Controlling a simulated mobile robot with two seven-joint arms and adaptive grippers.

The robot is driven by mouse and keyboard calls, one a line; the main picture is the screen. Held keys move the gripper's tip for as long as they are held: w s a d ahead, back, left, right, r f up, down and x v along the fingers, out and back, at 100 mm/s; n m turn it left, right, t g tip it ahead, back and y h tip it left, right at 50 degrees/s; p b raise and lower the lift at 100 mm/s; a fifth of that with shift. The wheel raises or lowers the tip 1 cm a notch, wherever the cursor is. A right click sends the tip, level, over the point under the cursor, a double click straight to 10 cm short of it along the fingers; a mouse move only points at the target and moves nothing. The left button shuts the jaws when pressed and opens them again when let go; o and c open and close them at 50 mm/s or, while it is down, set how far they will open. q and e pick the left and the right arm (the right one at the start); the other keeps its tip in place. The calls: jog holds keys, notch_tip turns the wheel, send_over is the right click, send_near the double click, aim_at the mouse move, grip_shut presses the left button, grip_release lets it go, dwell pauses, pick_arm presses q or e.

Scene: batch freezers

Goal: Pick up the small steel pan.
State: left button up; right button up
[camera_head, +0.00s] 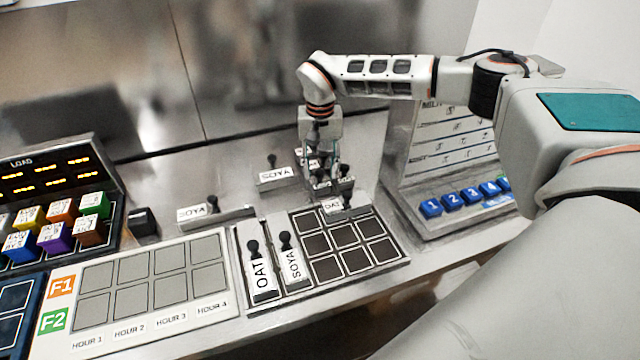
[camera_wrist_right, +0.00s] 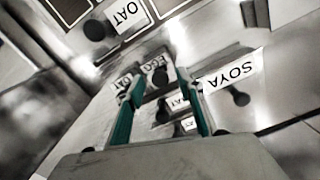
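Several small steel pieces with black knobs and white labels stand on the steel counter; I cannot tell which is the small steel pan. My right gripper (camera_head: 322,172) points down over a cluster of them behind the dark-celled tray. In the right wrist view its teal-lined fingers (camera_wrist_right: 162,80) are apart, with an EGG-labelled piece (camera_wrist_right: 157,66) and OAT-labelled pieces (camera_wrist_right: 177,101) showing between or beyond them. The gripper hides part of the cluster in the head view. I see no clear grip on any piece. My left gripper is not in view.
SOYA pieces stand left of the gripper (camera_head: 275,178) and farther left (camera_head: 200,213). A blue-button panel (camera_head: 450,222) stands right. Coloured cubes (camera_head: 55,238) sit left.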

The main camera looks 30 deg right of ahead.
jog(key=shift+f, duration=0.1)
grip_shut()
